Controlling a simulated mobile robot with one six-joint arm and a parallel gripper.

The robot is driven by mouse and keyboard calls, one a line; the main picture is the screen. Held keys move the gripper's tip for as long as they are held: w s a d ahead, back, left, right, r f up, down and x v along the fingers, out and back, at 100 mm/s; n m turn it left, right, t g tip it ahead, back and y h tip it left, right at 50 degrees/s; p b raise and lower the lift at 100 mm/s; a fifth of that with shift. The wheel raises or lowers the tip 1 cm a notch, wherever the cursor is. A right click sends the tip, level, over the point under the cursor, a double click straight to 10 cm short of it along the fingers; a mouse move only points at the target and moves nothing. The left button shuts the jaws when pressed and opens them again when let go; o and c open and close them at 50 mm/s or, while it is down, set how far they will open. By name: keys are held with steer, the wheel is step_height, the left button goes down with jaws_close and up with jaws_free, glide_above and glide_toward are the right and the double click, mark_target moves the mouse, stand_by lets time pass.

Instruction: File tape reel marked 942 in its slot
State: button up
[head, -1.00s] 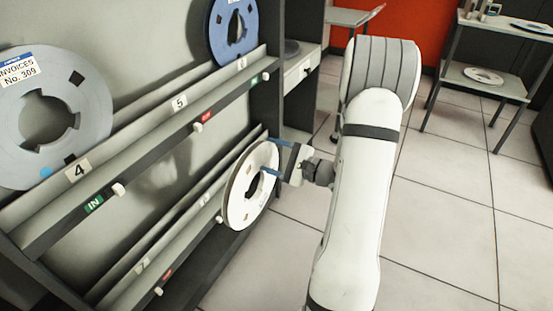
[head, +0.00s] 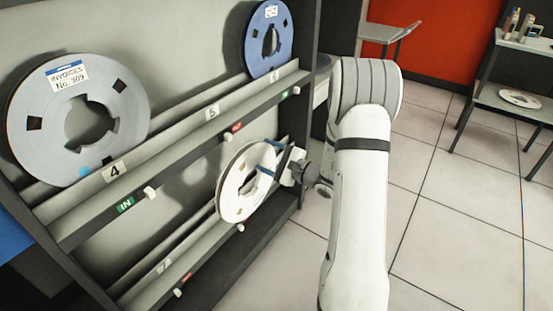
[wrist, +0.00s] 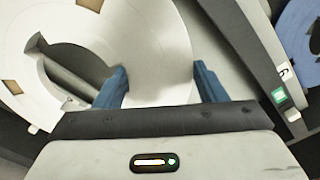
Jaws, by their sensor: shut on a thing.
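A white tape reel (head: 232,199) is held at the lower tier of the rack, standing nearly upright. Its face and cut-out hub also show in the wrist view (wrist: 155,40). The reel overlaps the lower rail (head: 195,240), right of marker 7 (head: 163,267). Whether it rests in the groove cannot be told.
On the upper tier, a grey reel labelled INVOICES No. 309 (head: 125,92) stands at slot 4 and a blue reel (head: 256,47) at slot 6. Slot 5 (head: 212,112) is empty. A side table (head: 510,100) stands at right. Open floor lies right of my arm.

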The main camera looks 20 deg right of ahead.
steer(key=b+x, duration=0.3)
steer(key=x, duration=1)
steer(key=shift+w+r, duration=0.2)
steer(key=shift+w, duration=0.15)
steer(key=shift+a, duration=0.1)
